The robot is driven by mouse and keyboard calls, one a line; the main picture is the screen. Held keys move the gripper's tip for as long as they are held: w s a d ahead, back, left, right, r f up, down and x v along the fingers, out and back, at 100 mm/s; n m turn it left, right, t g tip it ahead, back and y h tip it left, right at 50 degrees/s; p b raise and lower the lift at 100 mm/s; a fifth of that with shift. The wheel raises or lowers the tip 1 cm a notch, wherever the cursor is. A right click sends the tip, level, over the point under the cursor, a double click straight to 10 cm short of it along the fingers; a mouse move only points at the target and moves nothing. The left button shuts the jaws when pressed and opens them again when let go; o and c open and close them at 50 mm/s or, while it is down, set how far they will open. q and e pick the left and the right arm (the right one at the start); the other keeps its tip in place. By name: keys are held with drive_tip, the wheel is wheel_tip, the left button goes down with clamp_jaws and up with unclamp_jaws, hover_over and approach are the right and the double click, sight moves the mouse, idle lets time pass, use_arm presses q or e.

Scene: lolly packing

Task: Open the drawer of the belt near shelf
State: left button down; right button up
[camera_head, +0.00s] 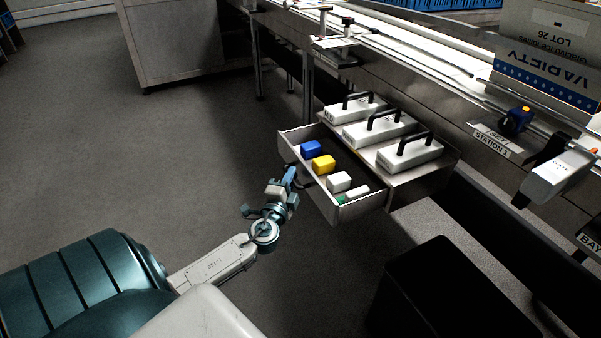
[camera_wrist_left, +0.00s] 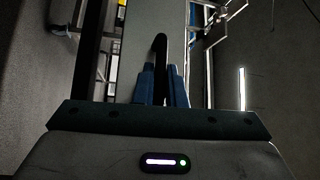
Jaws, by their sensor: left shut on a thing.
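The drawer (camera_head: 322,193) under the belt shelf is pulled out. Blue, yellow and white blocks and a small green piece lie inside it. My left gripper (camera_head: 290,177) is at the drawer's front face, its blue fingers shut on the dark handle. In the left wrist view the blue fingertips (camera_wrist_left: 164,84) close around the black handle (camera_wrist_left: 160,48), with the drawer front (camera_wrist_left: 140,30) just beyond. The handle is mostly hidden by the fingers in the head view. My right gripper is not in view.
Several white boxes with black handles (camera_head: 408,154) stand on the shelf above the drawer. The belt (camera_head: 430,52) runs behind, with a Station 1 sign (camera_head: 491,143) on its edge. A black box (camera_head: 437,285) stands at the lower right. The floor left of the drawer is clear.

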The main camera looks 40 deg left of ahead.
use_arm(q)
drive_tip(key=shift+s, duration=0.2)
drive_tip(key=c, duration=1.8)
unclamp_jaws()
drive_tip(key=shift+o, duration=0.2)
drive_tip(key=v, duration=1)
drive_tip(key=shift+s+b, duration=0.3)
drive_tip(key=shift+s, duration=0.05)
drive_tip(key=shift+d+f, duration=0.1)
drive_tip(key=shift+f, duration=0.05)
